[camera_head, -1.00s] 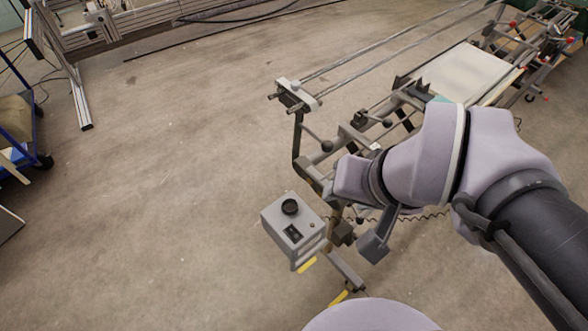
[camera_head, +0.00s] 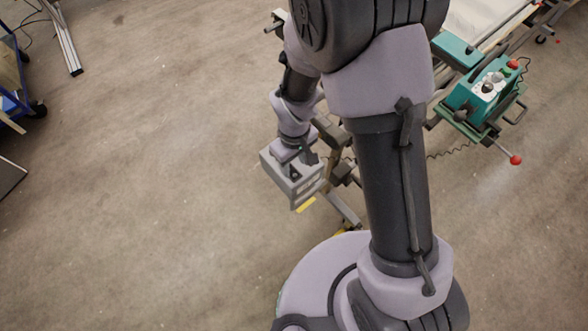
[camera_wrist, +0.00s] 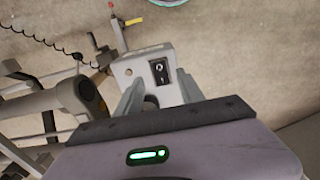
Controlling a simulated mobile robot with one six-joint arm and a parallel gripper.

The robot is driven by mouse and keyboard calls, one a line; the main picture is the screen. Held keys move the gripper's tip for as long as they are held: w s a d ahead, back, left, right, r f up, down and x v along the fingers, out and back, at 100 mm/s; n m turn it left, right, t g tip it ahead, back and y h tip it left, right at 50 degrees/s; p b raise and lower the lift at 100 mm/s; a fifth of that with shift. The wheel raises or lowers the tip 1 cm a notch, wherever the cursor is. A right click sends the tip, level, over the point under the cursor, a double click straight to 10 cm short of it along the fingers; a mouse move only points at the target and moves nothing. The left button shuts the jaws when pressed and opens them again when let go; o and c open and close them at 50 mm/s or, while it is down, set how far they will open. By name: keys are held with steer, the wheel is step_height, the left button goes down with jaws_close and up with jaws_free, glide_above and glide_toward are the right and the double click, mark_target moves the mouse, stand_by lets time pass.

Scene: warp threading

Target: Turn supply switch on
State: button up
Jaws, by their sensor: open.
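The supply box is a grey box (camera_head: 303,188) on a stand near the middle of the head view. A black rocker switch (camera_wrist: 160,72) with white markings is on its face in the wrist view, and a small round fitting sits beside it. My gripper (camera_wrist: 158,90) is open, with its two grey fingers spread in front of the box face and the switch between them in the picture. I cannot tell whether the fingers touch the box.
A blue cart (camera_head: 22,104) is at the left edge.

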mark_target(294, 174)
step_height(294, 174, down, 4)
steer(key=shift+f+b, duration=0.25)
steer(key=shift+b, duration=0.3)
